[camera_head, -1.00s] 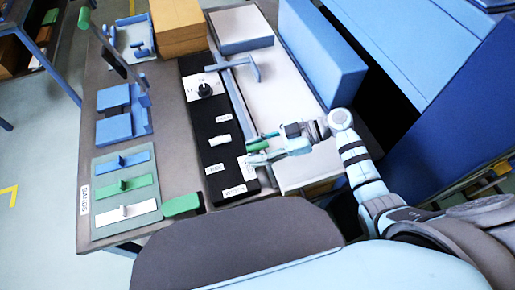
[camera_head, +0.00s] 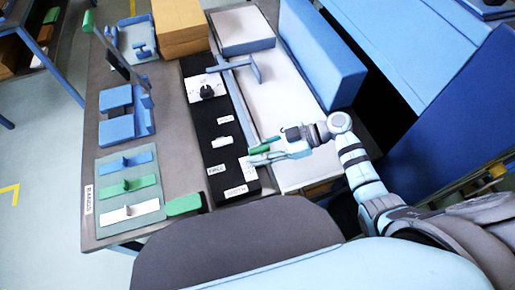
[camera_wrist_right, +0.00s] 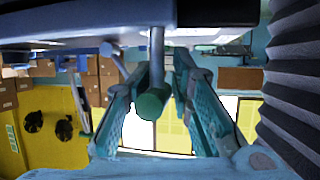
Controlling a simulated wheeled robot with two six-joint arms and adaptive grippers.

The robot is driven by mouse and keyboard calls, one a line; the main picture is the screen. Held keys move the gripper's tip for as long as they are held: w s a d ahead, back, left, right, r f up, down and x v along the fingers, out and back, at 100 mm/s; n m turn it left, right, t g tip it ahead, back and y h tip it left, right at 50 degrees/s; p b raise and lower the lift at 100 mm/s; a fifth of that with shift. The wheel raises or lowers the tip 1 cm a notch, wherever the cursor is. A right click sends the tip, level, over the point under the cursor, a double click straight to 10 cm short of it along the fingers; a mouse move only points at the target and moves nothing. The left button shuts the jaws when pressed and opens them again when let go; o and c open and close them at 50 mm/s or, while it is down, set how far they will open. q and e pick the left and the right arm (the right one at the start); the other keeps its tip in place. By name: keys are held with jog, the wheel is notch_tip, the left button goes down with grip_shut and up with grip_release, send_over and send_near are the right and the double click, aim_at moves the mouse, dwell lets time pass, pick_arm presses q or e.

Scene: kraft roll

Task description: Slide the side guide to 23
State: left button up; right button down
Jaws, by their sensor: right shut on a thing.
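The side guide (camera_head: 237,100) is a long grey-blue bar lying along the right edge of the black panel (camera_head: 202,130), with a blue crosspiece at its far end. A green handle (camera_head: 260,149) shows at its near end. My right gripper (camera_head: 262,156) is shut on this green handle. In the right wrist view the round green handle end (camera_wrist_right: 152,103) sits between the two teal fingers (camera_wrist_right: 158,105). A small white scale label (camera_head: 246,168) lies beside the fingers, partly hidden, and its numbers are too small to read. My left gripper is out of view.
A white sheet (camera_head: 300,145) lies right of the guide, with a long blue block (camera_head: 325,55) along its far side. The panel carries a black dial (camera_head: 207,91). A tray of coloured tabs (camera_head: 128,190) and blue holders (camera_head: 117,128) stand to the left.

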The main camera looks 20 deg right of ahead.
jog(key=c, duration=1.8)
grip_release()
jog(key=shift+w+r, duration=0.1)
jog(key=o, duration=0.3)
jog(key=shift+d, duration=0.15)
jog(key=shift+o, duration=0.2)
jog(key=shift+d+r, duration=0.15)
jog(key=shift+d, duration=0.25)
jog(key=v, duration=1.1)
jog(key=shift+s, duration=0.3)
jog(key=shift+d, duration=0.1)
